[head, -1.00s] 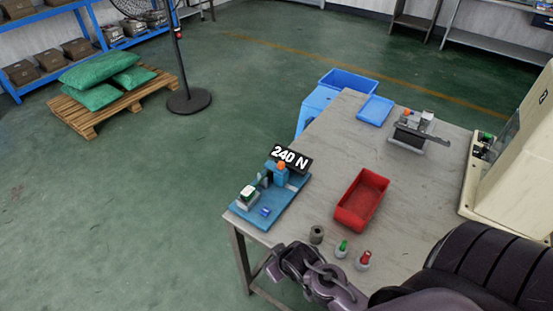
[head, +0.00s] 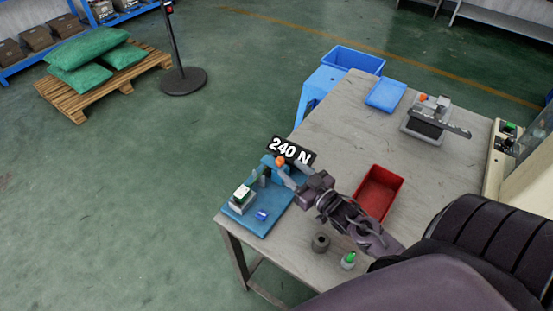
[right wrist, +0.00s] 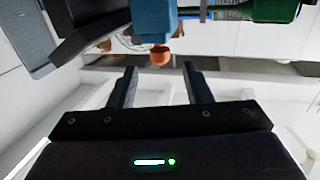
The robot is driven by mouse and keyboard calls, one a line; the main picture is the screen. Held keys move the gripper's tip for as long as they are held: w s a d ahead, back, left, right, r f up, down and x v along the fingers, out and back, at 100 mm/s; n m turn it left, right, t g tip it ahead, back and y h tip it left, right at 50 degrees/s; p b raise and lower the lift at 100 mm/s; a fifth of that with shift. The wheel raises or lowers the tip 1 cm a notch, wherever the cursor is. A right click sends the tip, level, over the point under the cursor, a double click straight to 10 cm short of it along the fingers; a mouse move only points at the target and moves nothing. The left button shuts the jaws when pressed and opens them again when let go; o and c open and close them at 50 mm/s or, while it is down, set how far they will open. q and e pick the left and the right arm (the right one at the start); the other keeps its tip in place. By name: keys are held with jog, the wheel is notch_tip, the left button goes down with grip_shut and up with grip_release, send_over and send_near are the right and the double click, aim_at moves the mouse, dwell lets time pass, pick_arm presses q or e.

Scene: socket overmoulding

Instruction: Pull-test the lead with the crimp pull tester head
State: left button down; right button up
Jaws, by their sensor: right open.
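The crimp pull tester stands on a blue base plate (head: 250,223) at the table's near left corner, with a dark sign reading "240 N" (head: 290,151). Its blue head carries an orange ball-like knob (head: 280,161). My right gripper (head: 291,174) is open and empty beside the head. In the right wrist view, the knob (right wrist: 161,56) sits under the blue head (right wrist: 155,18), just beyond and roughly between the open fingertips (right wrist: 159,73); no contact shows. A grey block with a white and green top (head: 242,195) stands on the base. I cannot make out the lead. My left gripper is not in view.
A red bin (head: 379,193) lies right of my right gripper. A grey cylinder (head: 320,243) and a green-topped piece (head: 348,261) stand at the near edge. A blue tray (head: 386,95) and a grey device (head: 428,120) are farther back.

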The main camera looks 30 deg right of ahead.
aim_at(277, 158)
jog(key=shift+s+f, duration=0.1)
jog(key=shift+f, duration=0.1)
jog(key=shift+r, duration=0.1)
jog(key=w, duration=0.5)
jog(key=w+a+p, duration=0.1)
jog(key=w, duration=0.1)
jog(key=shift+w, duration=0.4)
jog(key=shift+c, duration=0.3)
grip_shut()
